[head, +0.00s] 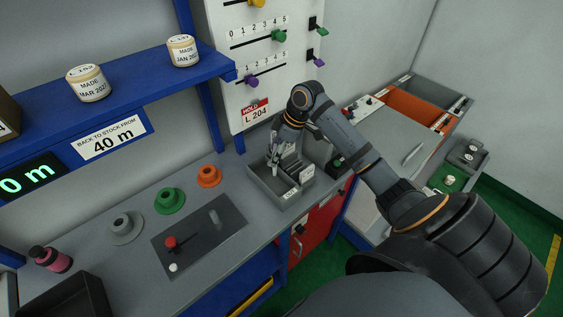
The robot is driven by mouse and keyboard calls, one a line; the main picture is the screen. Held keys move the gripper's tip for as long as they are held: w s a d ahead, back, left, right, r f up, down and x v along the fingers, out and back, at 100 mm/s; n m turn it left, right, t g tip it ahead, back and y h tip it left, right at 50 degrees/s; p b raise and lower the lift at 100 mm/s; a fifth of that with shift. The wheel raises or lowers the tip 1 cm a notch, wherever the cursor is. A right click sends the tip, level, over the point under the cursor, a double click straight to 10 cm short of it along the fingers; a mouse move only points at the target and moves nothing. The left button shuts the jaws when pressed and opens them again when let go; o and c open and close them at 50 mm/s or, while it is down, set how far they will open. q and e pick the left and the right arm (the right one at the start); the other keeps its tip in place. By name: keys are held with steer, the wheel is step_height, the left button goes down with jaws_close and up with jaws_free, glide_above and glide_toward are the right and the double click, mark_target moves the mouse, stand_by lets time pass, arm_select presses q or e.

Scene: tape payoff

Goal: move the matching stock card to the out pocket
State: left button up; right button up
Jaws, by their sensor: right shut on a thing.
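A grey open box (262,189) stands on the grey bench by the wall, with small white-labelled cards in its front part. One card label (291,194) is at the front and another (306,173) is to its right; their print is too small to read. My right gripper (279,170) reaches down into the box from above, behind these labels, and is shut on a card, mostly hidden by the fingers and box. Which pocket it is in, I cannot tell. My left gripper is out of view.
A blue shelf (140,85) with two tape rolls overhangs the bench at left. Grey, green and orange spools (170,200) and a dark plate with a red knob (171,242) stand left of the box. A wall board (262,60) with sliders and a red HOLD tag rises behind.

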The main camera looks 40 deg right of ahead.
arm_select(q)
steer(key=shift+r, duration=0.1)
arm_select(e)
steer(key=shift+r, duration=0.1)
steer(key=o, duration=1.2)
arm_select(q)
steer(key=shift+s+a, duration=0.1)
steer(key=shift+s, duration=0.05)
arm_select(e)
steer(key=v, duration=1.2)
steer(key=shift+s, duration=0.1)
